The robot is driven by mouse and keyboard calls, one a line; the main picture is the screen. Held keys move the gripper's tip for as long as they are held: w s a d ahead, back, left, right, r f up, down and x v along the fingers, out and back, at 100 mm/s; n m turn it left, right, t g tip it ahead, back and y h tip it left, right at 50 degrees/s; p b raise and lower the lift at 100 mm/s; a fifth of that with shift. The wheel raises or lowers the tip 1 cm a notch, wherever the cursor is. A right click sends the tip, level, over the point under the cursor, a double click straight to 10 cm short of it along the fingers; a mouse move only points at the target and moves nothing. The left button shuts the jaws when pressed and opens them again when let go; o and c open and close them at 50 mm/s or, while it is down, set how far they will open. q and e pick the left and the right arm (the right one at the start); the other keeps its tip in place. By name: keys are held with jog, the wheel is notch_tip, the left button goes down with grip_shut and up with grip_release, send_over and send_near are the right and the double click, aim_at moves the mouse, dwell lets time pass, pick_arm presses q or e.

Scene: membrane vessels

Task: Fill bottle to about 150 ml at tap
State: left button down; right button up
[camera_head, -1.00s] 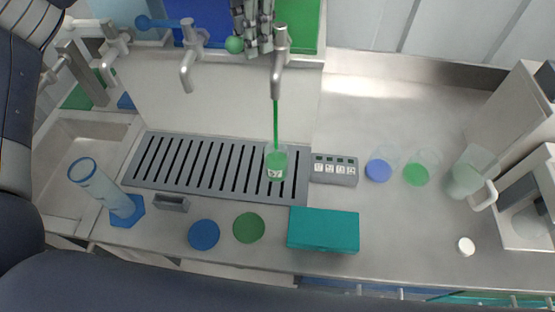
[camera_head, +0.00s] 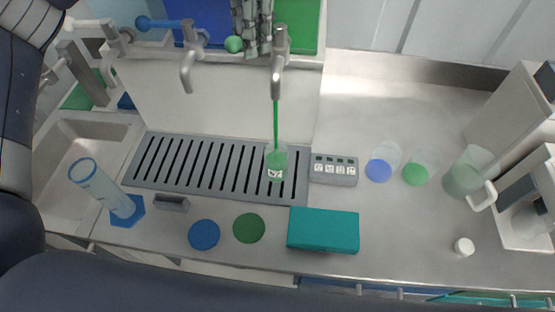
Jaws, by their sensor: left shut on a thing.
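A small clear bottle (camera_head: 276,166) with green liquid and a white label stands upright on the slotted drain grate (camera_head: 140,178). A green stream (camera_head: 276,120) falls from the right tap (camera_head: 278,72) into it. The exact fill level is too small to read. My left gripper (camera_head: 252,50) is at the top, beside the right tap, shut on the tap's lever, whose green knob (camera_head: 233,44) sticks out to its left. The lever between the fingers is mostly hidden. My right gripper is not in view.
A teal box (camera_head: 323,230), a green disc (camera_head: 249,228) and a blue disc (camera_head: 204,235) lie in front of the grate. Clear vessels with blue (camera_head: 378,171) and green (camera_head: 415,175) bottoms and a handled jug (camera_head: 464,180) stand right. A tall cylinder (camera_head: 101,186) stands left.

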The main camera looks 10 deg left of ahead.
pick_arm(q)
jog(key=w+m+p, duration=0.1)
jog(key=m, duration=0.1)
jog(key=w+a+m+p, duration=0.1)
jog(key=m, duration=0.2)
jog(key=w+m+p, duration=0.1)
jog(key=m, duration=0.2)
jog(key=shift+w+a+p, duration=0.15)
jog(key=shift+a+p, duration=0.05)
jog(key=shift+p, duration=0.15)
jog(key=c, duration=1.6)
grip_release()
jog(key=r, duration=1.2)
jog(key=shift+w+a, duration=0.15)
jog(key=shift+a, duration=0.15)
jog(key=shift+f, duration=0.1)
